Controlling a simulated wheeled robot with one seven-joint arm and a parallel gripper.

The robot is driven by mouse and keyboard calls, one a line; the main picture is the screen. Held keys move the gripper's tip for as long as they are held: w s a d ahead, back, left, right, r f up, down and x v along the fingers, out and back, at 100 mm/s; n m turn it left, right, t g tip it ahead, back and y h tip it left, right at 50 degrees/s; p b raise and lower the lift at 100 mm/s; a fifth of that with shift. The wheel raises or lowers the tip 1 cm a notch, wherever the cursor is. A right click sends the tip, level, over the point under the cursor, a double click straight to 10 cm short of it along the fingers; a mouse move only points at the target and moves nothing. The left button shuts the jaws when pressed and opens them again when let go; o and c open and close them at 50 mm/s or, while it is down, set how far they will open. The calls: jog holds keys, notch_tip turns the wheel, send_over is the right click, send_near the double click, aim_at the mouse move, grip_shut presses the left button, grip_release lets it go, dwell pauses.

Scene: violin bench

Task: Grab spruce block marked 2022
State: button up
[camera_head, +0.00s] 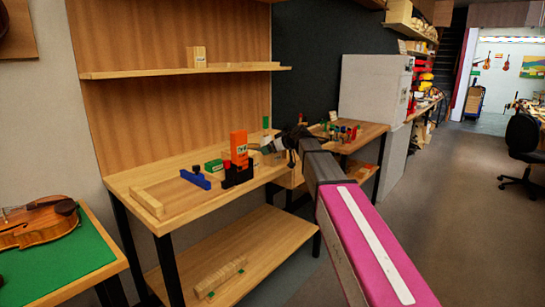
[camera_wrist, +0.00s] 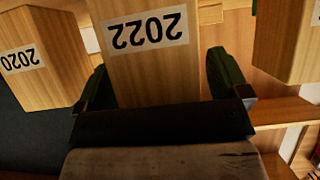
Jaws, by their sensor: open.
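The spruce block marked 2022 (camera_wrist: 150,72) is in the middle of the wrist view, its white label upside down. My gripper (camera_wrist: 162,80) is open, with one dark green finger on each side of this block. A gap shows on the right; on the left I cannot tell whether the finger touches. In the head view my gripper (camera_head: 291,138) is at the right end of the wooden bench (camera_head: 205,203), and I cannot make out the block's label there.
A block marked 2020 (camera_wrist: 40,55) stands close on the left in the wrist view, and another pale block (camera_wrist: 288,40) on the right. An orange box (camera_head: 239,147), a blue tool (camera_head: 195,179) and a green box (camera_head: 214,166) stand on the bench. A shelf (camera_head: 150,73) hangs above.

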jog(key=c, duration=1.1)
jog(key=shift+o, duration=0.2)
jog(key=shift+r, duration=0.1)
